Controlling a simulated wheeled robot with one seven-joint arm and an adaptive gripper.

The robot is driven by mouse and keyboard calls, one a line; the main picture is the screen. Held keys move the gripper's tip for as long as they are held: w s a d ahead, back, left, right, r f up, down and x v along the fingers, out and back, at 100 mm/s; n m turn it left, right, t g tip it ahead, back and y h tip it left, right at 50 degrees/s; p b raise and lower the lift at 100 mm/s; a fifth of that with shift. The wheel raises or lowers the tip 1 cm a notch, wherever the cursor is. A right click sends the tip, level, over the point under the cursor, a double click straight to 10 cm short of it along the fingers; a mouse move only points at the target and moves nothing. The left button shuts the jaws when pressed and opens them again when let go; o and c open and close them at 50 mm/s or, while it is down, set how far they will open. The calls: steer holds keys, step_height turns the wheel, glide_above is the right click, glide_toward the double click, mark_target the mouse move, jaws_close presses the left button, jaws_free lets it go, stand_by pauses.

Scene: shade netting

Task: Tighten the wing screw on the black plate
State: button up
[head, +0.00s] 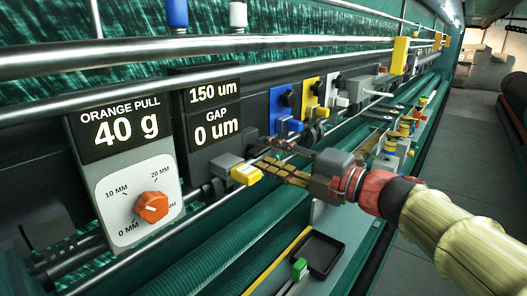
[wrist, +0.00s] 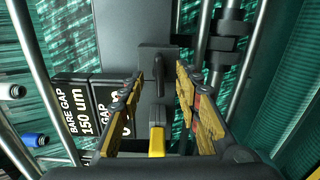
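In the wrist view a dark grey-black plate (wrist: 146,54) stands ahead of my gripper, with a black wing screw (wrist: 159,72) on its face. The wing lies roughly lengthwise between the two fingers of my gripper (wrist: 160,80). The fingers are apart, with a visible gap on both sides of the wing; I see no contact. In the head view my gripper (head: 268,162) reaches in from the right, and its fingers largely hide the screw and plate there.
A yellow-ended grey block (head: 245,174) sits close left of the fingers. Displays (head: 213,110) and an orange dial (head: 151,207) stand further left. Blue (head: 278,108), yellow (head: 308,98) and white plates hang to the right. Metal rails (head: 200,45) run above. A black tray (head: 320,253) lies below.

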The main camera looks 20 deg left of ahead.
mark_target(264, 153)
steer(key=shift+v, duration=1.65)
steer(key=shift+o, duration=1.1)
steer(key=o, duration=0.4)
steer(key=shift+c, duration=0.2)
